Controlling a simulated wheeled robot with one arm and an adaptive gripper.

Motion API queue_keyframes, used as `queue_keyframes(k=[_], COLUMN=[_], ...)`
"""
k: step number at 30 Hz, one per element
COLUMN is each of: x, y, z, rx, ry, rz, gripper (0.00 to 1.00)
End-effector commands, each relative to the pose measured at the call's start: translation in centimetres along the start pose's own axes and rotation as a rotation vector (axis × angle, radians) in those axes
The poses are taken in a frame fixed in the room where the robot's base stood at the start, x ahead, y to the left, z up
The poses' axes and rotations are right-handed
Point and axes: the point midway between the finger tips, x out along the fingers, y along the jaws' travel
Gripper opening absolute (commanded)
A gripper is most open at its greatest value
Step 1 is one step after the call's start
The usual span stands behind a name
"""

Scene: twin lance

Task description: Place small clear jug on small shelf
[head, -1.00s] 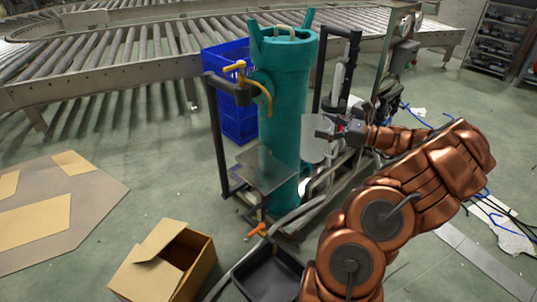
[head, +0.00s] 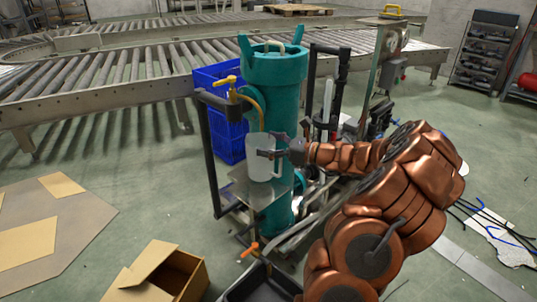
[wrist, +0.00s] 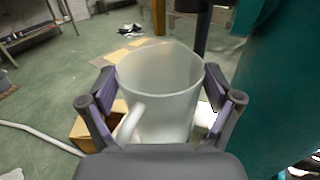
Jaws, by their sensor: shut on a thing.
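The small clear jug (head: 259,160) is a frosted, see-through cup with a handle, held upright in front of the teal cylinder. My gripper (head: 270,153) is shut on it from the right. In the wrist view the jug (wrist: 160,95) sits between the two fingers of my gripper (wrist: 160,90), its open top and handle showing; it looks empty. The small shelf (head: 247,186) is a thin grey plate on the stand, just below the jug. I cannot tell whether the jug's base touches it.
The teal cylinder (head: 276,95) stands right behind the jug. A yellow tap (head: 229,82) with a hose and a black post (head: 212,165) are to the left. A cardboard box (head: 165,270) and a black tray (head: 262,285) lie on the floor in front.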

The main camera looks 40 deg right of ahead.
Motion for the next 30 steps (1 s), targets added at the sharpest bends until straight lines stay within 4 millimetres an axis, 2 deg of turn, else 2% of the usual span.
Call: queue_keyframes(k=[1,5,20,21,24,30], x=[-0.2,-0.2,-0.1,-0.2,-0.2,-0.2], y=[-0.1,-0.1,-0.1,-0.1,-0.1,-0.1], z=[-1.5,-3.1,-3.5,-3.6,-3.6,-3.6], rx=[0.006,0.006,0.003,0.003,0.003,0.003], ry=[0.002,0.001,-0.001,0.0,0.0,0.0], rz=[-0.003,-0.003,-0.003,-0.003,-0.003,-0.003], gripper=[0.35,0.35,0.35,0.91,1.0,1.0])
